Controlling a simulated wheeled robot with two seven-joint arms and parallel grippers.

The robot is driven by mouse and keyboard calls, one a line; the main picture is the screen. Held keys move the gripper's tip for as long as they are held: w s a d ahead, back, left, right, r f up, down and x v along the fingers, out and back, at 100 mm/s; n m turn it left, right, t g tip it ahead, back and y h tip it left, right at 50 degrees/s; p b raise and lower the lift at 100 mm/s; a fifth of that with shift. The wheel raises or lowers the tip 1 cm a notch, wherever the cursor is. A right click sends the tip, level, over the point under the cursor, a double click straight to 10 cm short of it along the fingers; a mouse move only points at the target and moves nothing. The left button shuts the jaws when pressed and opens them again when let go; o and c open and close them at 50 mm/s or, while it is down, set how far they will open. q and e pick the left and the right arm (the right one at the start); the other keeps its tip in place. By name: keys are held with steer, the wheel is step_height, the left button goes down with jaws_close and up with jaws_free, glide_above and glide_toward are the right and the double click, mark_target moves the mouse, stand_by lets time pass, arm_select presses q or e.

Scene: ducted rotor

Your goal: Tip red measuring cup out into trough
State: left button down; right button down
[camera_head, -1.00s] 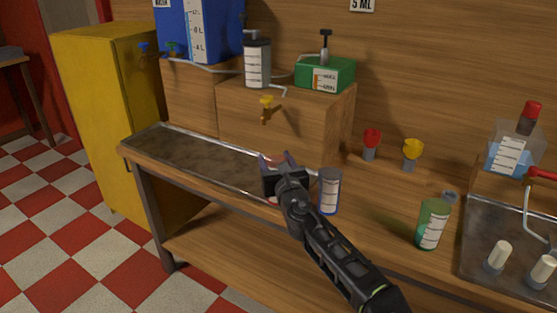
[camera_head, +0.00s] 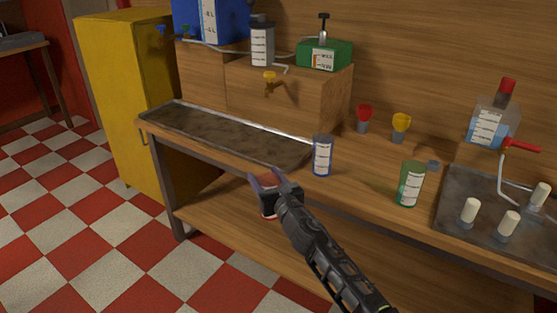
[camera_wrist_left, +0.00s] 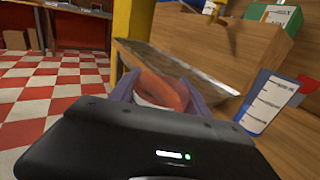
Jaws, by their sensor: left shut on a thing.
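The red measuring cup (camera_head: 268,211) is between the fingers of my left gripper (camera_head: 266,184), which is shut on it. The fingers hide much of the cup in the head view. In the left wrist view the red cup (camera_wrist_left: 163,88) shows between the two purple-grey fingers (camera_wrist_left: 165,92); I cannot tell its exact tilt. The trough (camera_head: 215,132) is a long, shallow, dark tray with a metal rim along the left part of the bench. In the head view the gripper and cup appear in front of the bench's front edge, below the trough's right end. My right gripper is not in view.
A blue-labelled cylinder (camera_head: 322,157) stands close to the trough's right end. A green container (camera_head: 411,185) stands further right. Red (camera_head: 364,114) and yellow (camera_head: 401,122) cups stand behind. A yellow tap (camera_head: 269,77) is above the trough. A lower shelf (camera_head: 235,220) runs under the bench.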

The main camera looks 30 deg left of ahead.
arm_select(q)
steer(key=s+a+f+n+g+y, duration=0.1)
steer(key=s+a+f+n+g, duration=0.15)
steer(key=s+f, duration=0.45)
steer(key=s+a+f+n+g+y, duration=0.1)
steer(key=s+a+f+n+g, duration=0.15)
steer(key=s+f, duration=0.35)
steer(key=w+d+f+m+t+h+b, duration=0.1)
steer(key=w+d+f+m+t, duration=0.15)
steer(key=d+f, duration=0.4)
steer(key=w+d+m+t+h, duration=0.3)
steer(key=w+d+m+t, duration=0.15)
steer(key=w+d, duration=0.2)
steer(key=w+d+r+m+t+h+b, duration=0.1)
steer(key=w+d+r+t, duration=0.2)
steer(key=w+r, duration=0.45)
steer(key=s+a+r+h, duration=0.1)
steer(key=s+a+r, duration=0.1)
steer(key=r, duration=1.3)
steer(key=s+a+r+m+b, duration=0.1)
steer(key=s+a+r, duration=0.1)
steer(key=r, duration=1.3)
steer(key=shift+a+r+m+h, duration=0.3)
steer(key=shift+a+h, duration=0.05)
steer(key=shift+h, duration=0.05)
